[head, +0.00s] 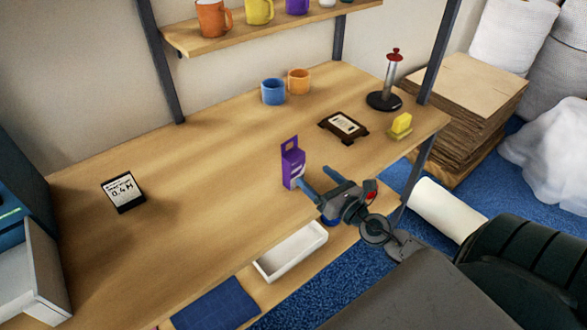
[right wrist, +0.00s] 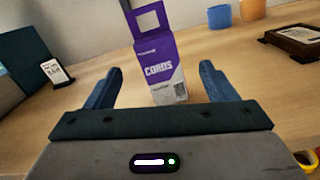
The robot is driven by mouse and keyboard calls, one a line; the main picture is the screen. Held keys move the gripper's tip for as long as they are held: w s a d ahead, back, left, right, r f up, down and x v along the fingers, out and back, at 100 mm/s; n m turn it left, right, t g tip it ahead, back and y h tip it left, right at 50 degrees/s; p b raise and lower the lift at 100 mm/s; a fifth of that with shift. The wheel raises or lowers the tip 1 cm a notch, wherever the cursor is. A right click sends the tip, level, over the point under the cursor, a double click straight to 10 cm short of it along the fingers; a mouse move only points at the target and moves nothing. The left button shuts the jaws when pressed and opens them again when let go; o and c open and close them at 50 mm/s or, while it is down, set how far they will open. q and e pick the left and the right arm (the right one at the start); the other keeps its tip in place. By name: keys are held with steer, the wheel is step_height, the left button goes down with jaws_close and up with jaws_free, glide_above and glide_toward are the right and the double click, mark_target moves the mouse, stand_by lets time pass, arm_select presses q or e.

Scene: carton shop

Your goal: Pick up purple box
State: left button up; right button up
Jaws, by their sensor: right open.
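The purple box (head: 292,165) stands upright on the wooden table near its front edge, with a hang tab on top. My right gripper (head: 320,179) is open just in front of it, with its blue fingers pointing at the box. In the right wrist view the box (right wrist: 160,62) shows between and beyond the two open fingers of the gripper (right wrist: 158,84), with white lettering on its front. I see a gap on both sides of the box. My left gripper is not in view.
On the table (head: 215,170) are a black label display (head: 123,192), blue (head: 274,92) and orange (head: 298,81) mugs, a dark framed plaque (head: 343,127), a yellow block (head: 401,123) and a dark stand (head: 385,101). A white tray (head: 290,252) lies below the front edge. The table's middle is clear.

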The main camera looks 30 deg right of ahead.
mark_target(297, 167)
steer(key=shift+w+a+f+n+g+y, duration=0.1)
steer(key=shift+f+n+g+y, duration=0.15)
steer(key=shift+n, duration=0.3)
steer(key=shift+w+f+n+g+y, duration=0.1)
steer(key=shift+n+y, duration=0.25)
steer(key=shift+n, duration=0.2)
steer(key=shift+w+f+n, duration=0.1)
steer(key=shift+w+n, duration=0.1)
steer(key=shift+n, duration=0.2)
steer(key=w, duration=0.2)
steer(key=w+a+p, duration=0.1)
steer(key=w, duration=0.1)
steer(key=shift+w, duration=0.15)
steer(key=shift+w+a+p, duration=0.15)
steer(key=shift+w+p, duration=0.15)
steer(key=shift+w, duration=1.25)
steer(key=shift+w+a+p, duration=0.15)
steer(key=shift+w+p, duration=0.1)
steer(key=shift+w, duration=1.3)
steer(key=shift+s, duration=0.1)
steer(key=shift+c, duration=0.5)
steer(key=c, duration=1)
